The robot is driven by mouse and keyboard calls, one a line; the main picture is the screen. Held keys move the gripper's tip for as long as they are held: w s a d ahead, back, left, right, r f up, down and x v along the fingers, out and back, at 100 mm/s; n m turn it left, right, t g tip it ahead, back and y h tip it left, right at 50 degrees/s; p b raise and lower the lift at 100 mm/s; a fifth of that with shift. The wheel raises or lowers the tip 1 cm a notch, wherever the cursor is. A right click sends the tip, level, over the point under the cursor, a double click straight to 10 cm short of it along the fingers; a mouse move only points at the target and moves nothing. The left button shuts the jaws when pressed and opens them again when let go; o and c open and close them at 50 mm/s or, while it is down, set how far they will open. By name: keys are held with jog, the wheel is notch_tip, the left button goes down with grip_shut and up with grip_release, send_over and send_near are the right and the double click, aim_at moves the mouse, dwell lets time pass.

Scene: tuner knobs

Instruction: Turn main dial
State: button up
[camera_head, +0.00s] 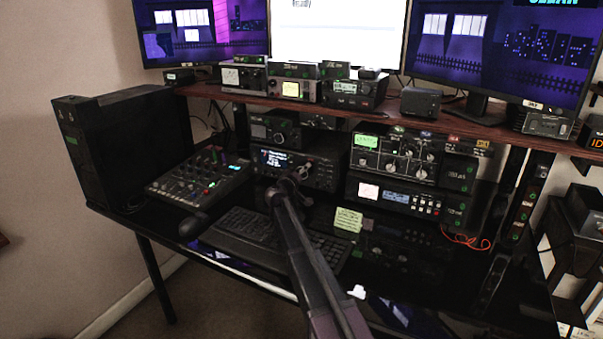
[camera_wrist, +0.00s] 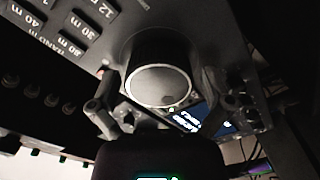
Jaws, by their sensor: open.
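The main dial (camera_wrist: 158,84) is a large dark round knob with a grey face, near the middle of the wrist view. It stands on the front panel of a radio (camera_head: 318,178), beside a lit display (camera_wrist: 188,121). My gripper (camera_wrist: 160,78) is open, with one finger to the left and one to the right of the dial. I cannot tell whether either finger touches it. In the head view my gripper (camera_head: 291,180) is small and dark in front of this radio, and my arm hides part of the panel.
Labelled band buttons (camera_wrist: 75,45) lie near the dial. A mixer (camera_head: 205,175), a keyboard (camera_head: 250,232) and more radios (camera_head: 410,200) crowd the desk. A shelf (camera_head: 415,112) with small devices and monitors runs above. A black computer case (camera_head: 120,150) stands at left.

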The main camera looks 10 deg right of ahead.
jog(key=shift+s, duration=0.15)
jog(key=v, duration=1.1)
jog(key=shift+s+a, duration=0.2)
jog(key=shift+s, duration=0.1)
jog(key=shift+a, duration=0.2)
dwell(3.0)
